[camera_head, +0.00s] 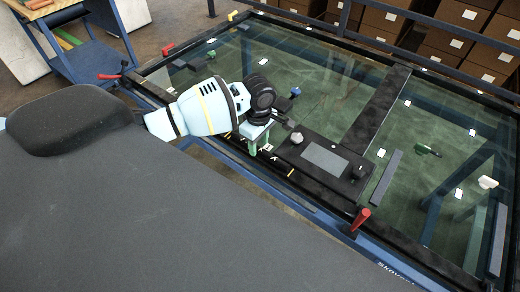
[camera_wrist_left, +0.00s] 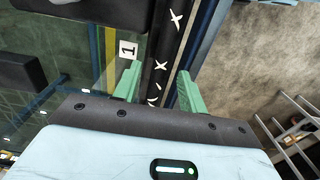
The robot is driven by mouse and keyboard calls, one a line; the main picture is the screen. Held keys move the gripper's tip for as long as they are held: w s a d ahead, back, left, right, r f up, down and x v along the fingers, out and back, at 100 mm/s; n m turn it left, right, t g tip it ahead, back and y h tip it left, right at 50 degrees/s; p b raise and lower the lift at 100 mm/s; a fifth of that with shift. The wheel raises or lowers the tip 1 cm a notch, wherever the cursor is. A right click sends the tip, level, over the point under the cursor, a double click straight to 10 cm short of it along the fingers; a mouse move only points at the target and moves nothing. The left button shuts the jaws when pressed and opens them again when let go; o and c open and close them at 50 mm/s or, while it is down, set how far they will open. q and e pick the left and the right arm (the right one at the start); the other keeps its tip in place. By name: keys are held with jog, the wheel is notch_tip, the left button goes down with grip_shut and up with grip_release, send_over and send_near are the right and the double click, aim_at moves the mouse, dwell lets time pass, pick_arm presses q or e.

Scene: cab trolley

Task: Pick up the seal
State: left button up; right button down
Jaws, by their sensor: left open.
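My left gripper (camera_head: 258,141) is over the near edge of the glass-covered frame, its green fingers pointing down. In the left wrist view the left gripper (camera_wrist_left: 158,73) is open, with its two fingers apart. Between and beyond them runs a black strip (camera_wrist_left: 163,50) with white X marks; nothing is seen gripped. I cannot tell for sure whether this strip is the seal. The same dark edge shows in the head view (camera_head: 310,189), partly hidden by the gripper. My right gripper is not in view.
A black panel with a grey plate (camera_head: 325,159) lies right of the gripper. A red peg (camera_head: 360,219) stands at the near edge. A grey bar (camera_head: 385,178) and a white lump (camera_head: 487,182) lie farther right. Brown boxes (camera_head: 430,45) stand behind.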

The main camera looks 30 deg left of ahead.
pick_arm(q)
jog(key=shift+f, duration=0.75)
jog(key=shift+c, duration=0.3)
grip_shut()
jog(key=shift+r, duration=0.15)
